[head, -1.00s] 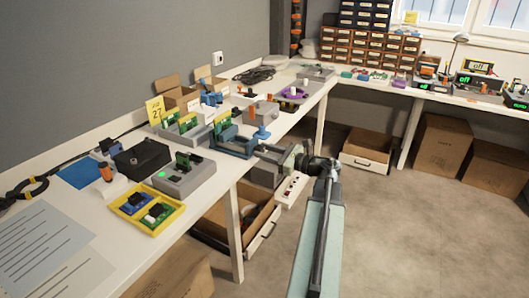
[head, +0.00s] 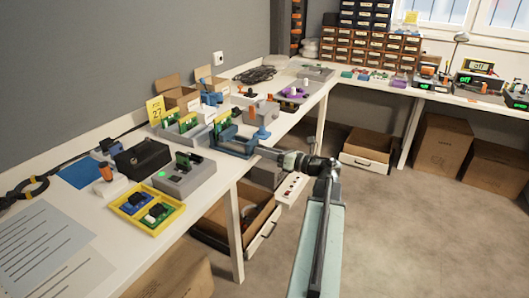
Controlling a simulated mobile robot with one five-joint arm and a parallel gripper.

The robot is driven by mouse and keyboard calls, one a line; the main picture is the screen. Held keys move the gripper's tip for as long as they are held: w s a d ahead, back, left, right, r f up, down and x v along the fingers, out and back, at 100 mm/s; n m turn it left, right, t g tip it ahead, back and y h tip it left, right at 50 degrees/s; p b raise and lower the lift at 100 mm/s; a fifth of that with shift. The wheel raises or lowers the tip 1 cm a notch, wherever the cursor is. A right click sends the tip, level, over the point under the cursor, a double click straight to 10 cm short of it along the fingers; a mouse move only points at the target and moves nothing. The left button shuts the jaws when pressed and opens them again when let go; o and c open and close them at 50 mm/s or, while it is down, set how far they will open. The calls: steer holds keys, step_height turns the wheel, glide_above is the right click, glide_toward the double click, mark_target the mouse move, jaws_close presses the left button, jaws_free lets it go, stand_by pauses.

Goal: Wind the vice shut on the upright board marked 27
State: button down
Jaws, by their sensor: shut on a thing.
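The blue vice (head: 236,146) stands at the front edge of the left bench. My gripper (head: 265,152) reaches it from the right and is shut at its front, where the winding handle is; the fingers hide most of the handle. A green upright board (head: 222,122) shows at the vice's jaws, partly hidden. Whether the jaws touch it is too small to tell. A yellow card reading 27 (head: 155,110) stands behind a grey rack with green boards (head: 188,122).
A grey fixture with a green light (head: 185,178) and a yellow tray (head: 147,207) lie nearer on the bench. An orange-topped grey block (head: 263,112) stands beyond the vice. An open carton (head: 250,215) is below.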

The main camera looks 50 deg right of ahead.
steer(key=shift+a, duration=0.1)
stand_by(0.3)
steer(key=c, duration=1)
jaws_free()
steer(key=v, duration=0.7)
steer(key=shift+s, duration=0.35)
